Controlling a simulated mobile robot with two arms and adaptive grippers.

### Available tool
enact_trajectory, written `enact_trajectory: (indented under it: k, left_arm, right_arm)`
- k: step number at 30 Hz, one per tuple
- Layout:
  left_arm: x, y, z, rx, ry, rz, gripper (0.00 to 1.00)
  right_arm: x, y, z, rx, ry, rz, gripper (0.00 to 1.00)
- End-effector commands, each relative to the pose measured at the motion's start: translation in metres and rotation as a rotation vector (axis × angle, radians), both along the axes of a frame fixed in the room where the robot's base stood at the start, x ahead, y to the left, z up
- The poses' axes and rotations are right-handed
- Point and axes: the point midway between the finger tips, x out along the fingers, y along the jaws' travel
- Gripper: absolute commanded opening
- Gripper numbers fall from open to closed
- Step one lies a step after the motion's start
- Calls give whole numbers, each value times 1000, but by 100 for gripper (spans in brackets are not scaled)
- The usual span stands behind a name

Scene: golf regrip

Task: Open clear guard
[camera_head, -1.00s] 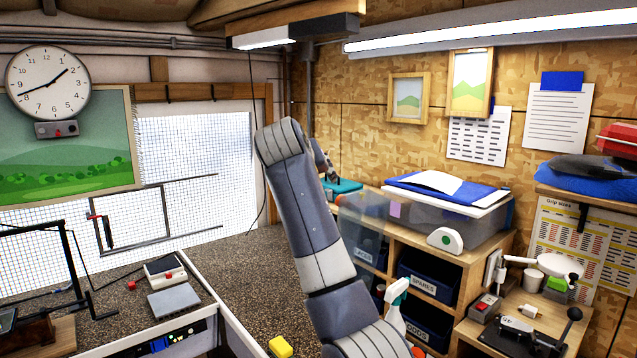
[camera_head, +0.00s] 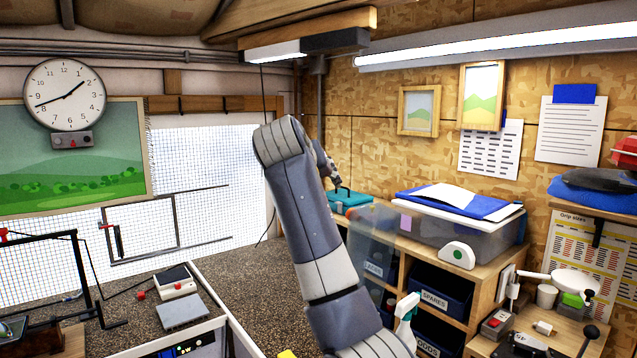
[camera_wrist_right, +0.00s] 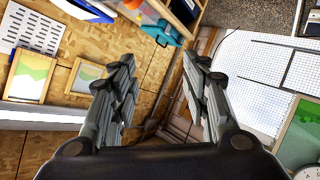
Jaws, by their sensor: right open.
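A see-through panel (camera_head: 370,242), which looks like the clear guard, stands upright at the left front of the wooden shelf unit, partly behind my right arm. I cannot tell how it is fixed. My right arm rises through the middle of the head view. Its gripper (camera_head: 331,172) is mostly hidden behind the forearm, in front of the teal box. In the right wrist view my right gripper (camera_wrist_right: 158,62) is open, with nothing between its fingers. My left gripper is not in view.
The shelf unit (camera_head: 468,262) holds dark bins and a lidded clear box (camera_head: 455,236). A teal box (camera_head: 350,199) sits at its far end. A spray bottle (camera_head: 405,315) stands low beside my arm. A side table (camera_head: 553,348) is at right. The dark floor (camera_head: 250,285) left of my arm looks mostly clear.

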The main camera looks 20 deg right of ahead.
Motion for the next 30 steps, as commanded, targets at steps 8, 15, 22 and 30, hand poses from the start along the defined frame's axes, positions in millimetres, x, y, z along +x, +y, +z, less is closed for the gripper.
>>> enact_trajectory:
  k: [8, 15, 22, 30]
  left_arm:
    - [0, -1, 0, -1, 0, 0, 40]
    - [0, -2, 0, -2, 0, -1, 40]
    - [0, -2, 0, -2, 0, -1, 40]
    - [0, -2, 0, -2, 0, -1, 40]
  right_arm:
    - [-36, 22, 21, 0, -6, 4, 43]
    - [-74, 43, 41, 1, -4, 3, 43]
    - [-92, 52, 50, -1, -1, 1, 43]
    - [-93, 53, 51, -1, 0, 1, 43]
